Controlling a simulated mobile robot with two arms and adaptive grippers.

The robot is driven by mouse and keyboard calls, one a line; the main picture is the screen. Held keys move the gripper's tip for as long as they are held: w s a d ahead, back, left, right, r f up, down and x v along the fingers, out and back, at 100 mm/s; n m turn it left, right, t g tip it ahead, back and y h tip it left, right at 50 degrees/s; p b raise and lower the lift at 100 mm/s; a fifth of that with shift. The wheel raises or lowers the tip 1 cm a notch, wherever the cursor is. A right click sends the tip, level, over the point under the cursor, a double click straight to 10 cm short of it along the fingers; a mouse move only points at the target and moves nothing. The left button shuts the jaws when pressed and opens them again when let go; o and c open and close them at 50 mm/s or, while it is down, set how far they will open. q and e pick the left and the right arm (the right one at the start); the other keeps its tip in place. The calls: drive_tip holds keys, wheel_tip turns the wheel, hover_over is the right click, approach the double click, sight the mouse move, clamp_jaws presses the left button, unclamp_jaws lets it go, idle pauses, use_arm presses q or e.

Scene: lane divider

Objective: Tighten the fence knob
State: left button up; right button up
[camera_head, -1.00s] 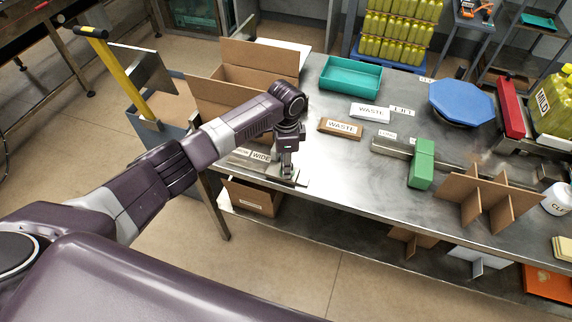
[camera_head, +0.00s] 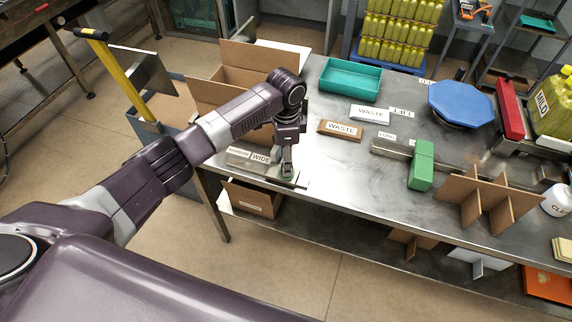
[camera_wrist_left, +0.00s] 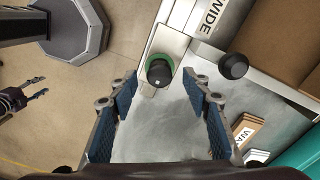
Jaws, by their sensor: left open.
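In the left wrist view a black round knob (camera_wrist_left: 160,72) with a green ring sits on a pale metal strip beside the WIDE label (camera_wrist_left: 207,18). A second black knob (camera_wrist_left: 233,66) without a green ring stands to its right. My left gripper (camera_wrist_left: 160,80) is open, its blue-padded fingers on either side of the green-ringed knob in the picture; I cannot tell whether they touch it. In the head view this gripper (camera_head: 287,168) points down over the near left table corner. My right gripper (camera_wrist_left: 38,87) shows small at the left edge of the wrist view, fingers apart.
A cardboard box (camera_head: 235,95) stands behind my left arm. A teal tray (camera_head: 350,77), WASTE blocks (camera_head: 340,129), a green block (camera_head: 422,165) on a metal rail and cardboard dividers (camera_head: 487,200) are on the steel table (camera_head: 340,180). The table's middle front is clear.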

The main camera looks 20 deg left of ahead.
use_arm(q)
wheel_tip(320, 180, up, 8)
drive_tip(key=shift+r, duration=0.25)
idle(0.6)
